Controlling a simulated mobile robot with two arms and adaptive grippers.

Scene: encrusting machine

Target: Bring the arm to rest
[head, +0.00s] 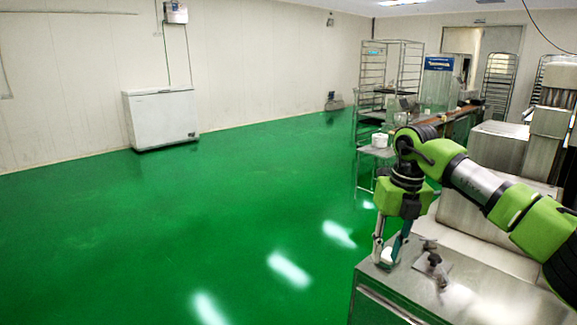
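My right arm comes in from the right edge in the head view, green and black with a grey link. Its gripper (387,256) points down over the left end of a metal cabinet top (471,285). The two fingers stand apart, so the gripper looks open. A small white patch shows between the fingertips; I cannot tell whether it is an object or a reflection. My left gripper is not in view.
Small dark metal fittings (434,262) stand on the cabinet top just right of the gripper. Metal machinery (498,147) stands behind the arm. A rack (372,75) and a white chest (160,118) are farther off. The green floor (190,210) on the left is clear.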

